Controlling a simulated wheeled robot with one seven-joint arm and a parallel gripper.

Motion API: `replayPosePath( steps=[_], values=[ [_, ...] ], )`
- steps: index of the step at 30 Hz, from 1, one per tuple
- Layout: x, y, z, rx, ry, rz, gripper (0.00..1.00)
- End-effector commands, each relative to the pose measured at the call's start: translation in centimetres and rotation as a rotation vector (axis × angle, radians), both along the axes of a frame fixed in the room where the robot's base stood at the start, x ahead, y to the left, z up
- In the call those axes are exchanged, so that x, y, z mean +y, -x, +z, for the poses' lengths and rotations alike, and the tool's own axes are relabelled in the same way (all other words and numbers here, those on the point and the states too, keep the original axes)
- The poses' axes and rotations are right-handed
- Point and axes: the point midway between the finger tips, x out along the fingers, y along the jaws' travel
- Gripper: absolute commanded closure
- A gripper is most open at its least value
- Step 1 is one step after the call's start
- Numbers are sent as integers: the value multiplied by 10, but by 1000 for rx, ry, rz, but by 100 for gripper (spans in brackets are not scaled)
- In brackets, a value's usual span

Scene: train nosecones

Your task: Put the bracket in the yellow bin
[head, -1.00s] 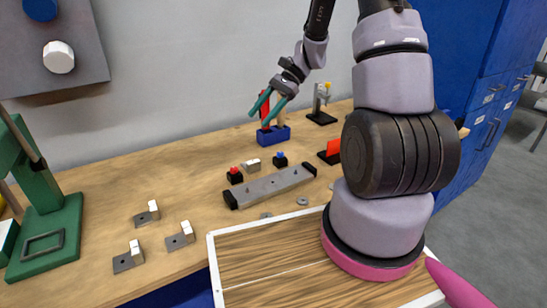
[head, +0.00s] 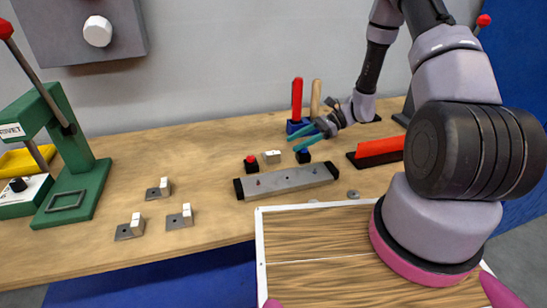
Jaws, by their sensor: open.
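Three small grey L-shaped brackets with white upright blocks lie on the wooden bench at left centre: a rear one (head: 153,193), a right one (head: 175,221) and a front one (head: 124,232). I cannot tell which one the task means. The yellow bin (head: 22,161) is at the far left, partly hidden behind a green press. My gripper (head: 303,138), with teal fingers, is open and empty. It is over the back of the bench, well to the right of the brackets and bin.
The green press (head: 75,170) with a red-tipped lever stands between bin and brackets. A grey bar fixture (head: 286,181), red and black button blocks (head: 251,164) and a blue holder with upright handles (head: 297,127) are near my gripper. A grey wall box (head: 82,35) hangs above.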

Motion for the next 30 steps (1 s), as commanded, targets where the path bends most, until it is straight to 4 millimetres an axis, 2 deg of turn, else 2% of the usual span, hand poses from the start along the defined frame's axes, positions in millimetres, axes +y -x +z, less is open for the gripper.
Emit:
replayPosePath(
  steps=[12,20,23,24,25,30],
  values=[
    [44,15,-20,0,0,1,41],
    [46,15,-21,-1,0,-1,41],
    [46,15,-21,-1,0,-1,76],
    [46,15,-21,-1,0,-1,91],
    [46,15,-21,-1,0,-1,100],
    [46,15,-20,-1,0,-1,100]
  ],
)
